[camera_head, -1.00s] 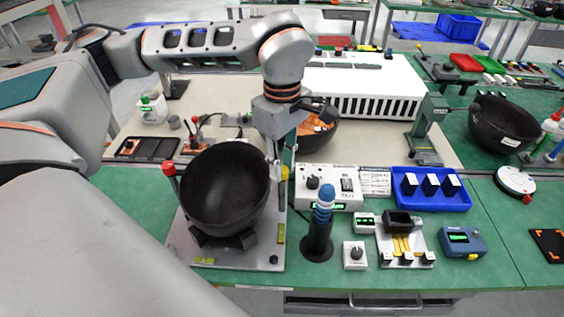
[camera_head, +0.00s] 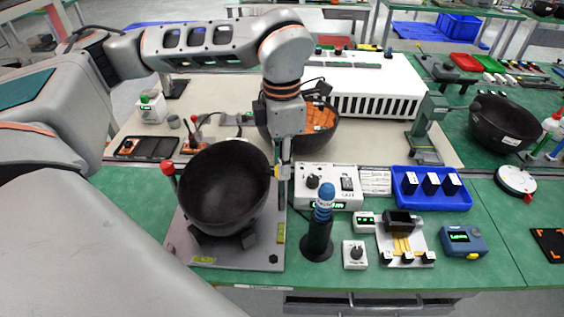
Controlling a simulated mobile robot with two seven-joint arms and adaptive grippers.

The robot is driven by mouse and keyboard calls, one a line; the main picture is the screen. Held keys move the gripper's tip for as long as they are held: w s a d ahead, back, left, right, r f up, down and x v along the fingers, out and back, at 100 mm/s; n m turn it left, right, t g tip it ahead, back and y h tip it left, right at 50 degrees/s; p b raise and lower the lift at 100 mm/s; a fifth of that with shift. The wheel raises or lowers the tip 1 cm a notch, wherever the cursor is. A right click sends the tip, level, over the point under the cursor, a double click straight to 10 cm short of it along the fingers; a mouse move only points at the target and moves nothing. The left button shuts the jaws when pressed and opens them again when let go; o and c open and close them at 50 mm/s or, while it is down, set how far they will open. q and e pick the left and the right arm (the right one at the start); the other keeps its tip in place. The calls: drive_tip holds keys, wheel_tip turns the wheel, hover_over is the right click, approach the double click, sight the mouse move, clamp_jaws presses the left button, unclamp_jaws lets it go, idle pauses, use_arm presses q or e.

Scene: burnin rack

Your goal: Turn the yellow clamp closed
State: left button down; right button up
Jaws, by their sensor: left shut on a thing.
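A black bowl (camera_head: 222,190) sits tilted on a grey metal plate (camera_head: 235,259) at the front left of the bench. A clamp with a red knob (camera_head: 168,168) stands at its left rim. The yellow clamp (camera_head: 277,171) shows as a small yellow bit at the bowl's right rim, mostly hidden by my left gripper. My left gripper (camera_head: 284,172) points down there, shut on the yellow clamp. The fingers are small in view and the clamp's exact angle cannot be told. My right gripper is not in view.
Close on the right stand a white control box (camera_head: 328,198) and a black holder with a blue-topped tool (camera_head: 318,236). Behind my gripper is another dark bowl with orange contents (camera_head: 320,121). A blue tray (camera_head: 432,202) lies farther right.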

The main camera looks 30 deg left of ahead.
use_arm(q)
drive_tip(key=shift+n, duration=2)
drive_tip(key=c, duration=1.8)
unclamp_jaws()
drive_tip(key=shift+r, duration=0.1)
wheel_tip(320, 180, up, 12)
drive_tip(key=shift+f, duration=0.1)
